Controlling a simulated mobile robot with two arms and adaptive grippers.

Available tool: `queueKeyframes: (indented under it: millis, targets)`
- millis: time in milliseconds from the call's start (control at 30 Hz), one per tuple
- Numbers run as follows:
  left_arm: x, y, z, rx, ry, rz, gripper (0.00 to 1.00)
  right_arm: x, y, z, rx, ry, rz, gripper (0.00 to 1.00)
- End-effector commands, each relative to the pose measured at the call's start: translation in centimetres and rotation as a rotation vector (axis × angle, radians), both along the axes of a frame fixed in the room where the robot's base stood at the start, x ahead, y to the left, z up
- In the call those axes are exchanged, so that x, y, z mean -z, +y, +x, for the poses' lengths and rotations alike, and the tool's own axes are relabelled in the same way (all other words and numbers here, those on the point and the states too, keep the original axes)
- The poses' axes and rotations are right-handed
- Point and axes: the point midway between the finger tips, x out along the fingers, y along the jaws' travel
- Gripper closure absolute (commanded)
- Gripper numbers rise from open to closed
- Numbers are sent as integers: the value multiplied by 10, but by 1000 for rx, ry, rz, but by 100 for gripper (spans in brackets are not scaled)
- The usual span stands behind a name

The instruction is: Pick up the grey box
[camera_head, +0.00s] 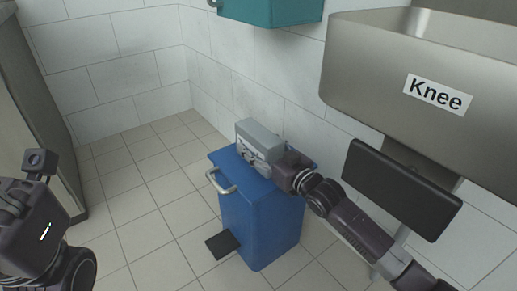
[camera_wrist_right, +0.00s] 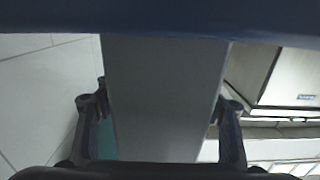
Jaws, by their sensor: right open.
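The grey box (camera_head: 260,133) sits on the lid of the blue bin (camera_head: 262,225), near the wall. My right gripper (camera_head: 258,160) is at the near side of the box, and the wrist and fingers hide part of it. In the right wrist view the grey box (camera_wrist_right: 165,85) fills the middle, with one finger of my open right gripper (camera_wrist_right: 160,110) on each side. A gap shows at the left finger; contact at the right one is unclear. My left arm is at the left edge, and its fingers (camera_head: 12,195) show too poorly to judge.
The blue bin has a metal handle (camera_head: 222,182) and a black pedal (camera_head: 222,245). A steel sink marked Knee (camera_head: 438,94) with a dark knee panel (camera_head: 402,190) stands at the right. A teal dispenser (camera_head: 270,10) hangs above. The tiled floor (camera_head: 150,205) at left is clear.

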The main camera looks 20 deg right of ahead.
Motion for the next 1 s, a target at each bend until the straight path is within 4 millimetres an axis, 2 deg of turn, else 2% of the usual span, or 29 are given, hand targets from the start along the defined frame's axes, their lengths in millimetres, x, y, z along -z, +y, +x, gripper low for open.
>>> queueKeyframes:
  millis: [67,500,767,933,1000]
  targets:
    - [0,0,0,0,0,0,100,0,0,0,0,0,0,40]
    - [0,0,0,1,0,0,100,0,0,0,0,0,0,88]
    - [-1,0,0,1,0,0,100,-3,0,0,0,-3,0,88]
    - [-6,0,0,2,1,-3,100,-14,0,0,0,-4,0,88]
    - [1,1,7,1,35,-3,100,-22,0,0,0,-5,0,88]
